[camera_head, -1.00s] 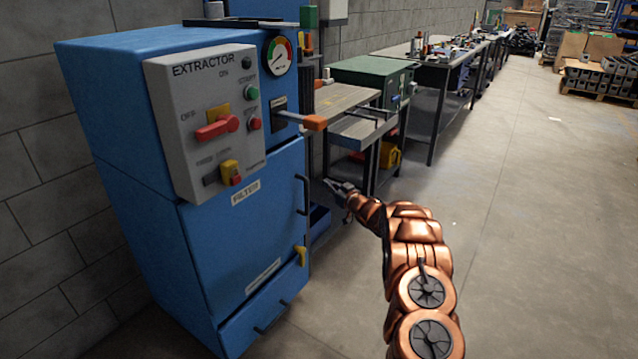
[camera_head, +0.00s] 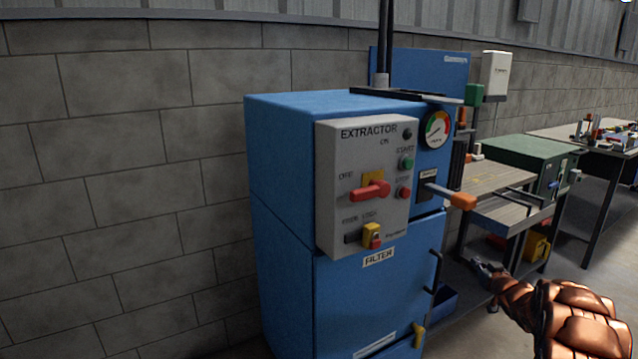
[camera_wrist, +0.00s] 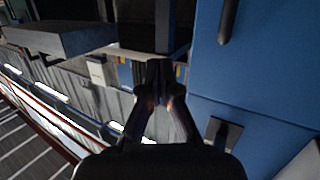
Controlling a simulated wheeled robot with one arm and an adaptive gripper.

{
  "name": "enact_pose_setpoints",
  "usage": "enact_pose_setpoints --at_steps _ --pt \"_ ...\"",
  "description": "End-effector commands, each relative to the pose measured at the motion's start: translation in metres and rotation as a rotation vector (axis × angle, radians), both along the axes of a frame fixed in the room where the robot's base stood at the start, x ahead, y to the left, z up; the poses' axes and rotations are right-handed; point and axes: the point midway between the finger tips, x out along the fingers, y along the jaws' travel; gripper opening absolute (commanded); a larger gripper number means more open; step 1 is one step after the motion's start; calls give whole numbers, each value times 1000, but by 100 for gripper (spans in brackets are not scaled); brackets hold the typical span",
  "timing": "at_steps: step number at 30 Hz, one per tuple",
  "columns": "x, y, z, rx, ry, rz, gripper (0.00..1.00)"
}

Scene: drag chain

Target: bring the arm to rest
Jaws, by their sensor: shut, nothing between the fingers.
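My copper-coloured arm (camera_head: 585,322) comes in from the lower right of the head view. My gripper (camera_head: 482,268) is at its far end, to the right of the blue extractor cabinet and near its black door handle. The gripper is small in the head view. In the wrist view my gripper (camera_wrist: 160,72) has its two dark fingers together, with nothing seen between them. The blue cabinet's side fills the right of the wrist view. The gripper looks apart from the cabinet, though the exact gap cannot be told.
The blue extractor cabinet (camera_head: 282,215) stands against a block wall. Its orange-tipped lever (camera_head: 462,201) sticks out above my gripper. A workbench (camera_head: 500,180) and a green cabinet (camera_head: 525,160) stand behind to the right. Floor shows at the right edge.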

Motion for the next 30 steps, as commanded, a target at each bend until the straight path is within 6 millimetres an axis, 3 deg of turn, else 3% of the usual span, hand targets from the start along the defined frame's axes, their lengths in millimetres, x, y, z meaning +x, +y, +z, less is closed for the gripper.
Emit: enact_pose_setpoints --at_steps 1,7,14,23,30 --pt "-1 4 10 -10 25 -22 0" --pt "-17 16 31 -39 150 -120 0" --pt "-53 37 48 -57 313 -214 0" --pt "-125 79 63 -62 536 -299 0" --pt "-201 121 67 -54 732 -332 0"
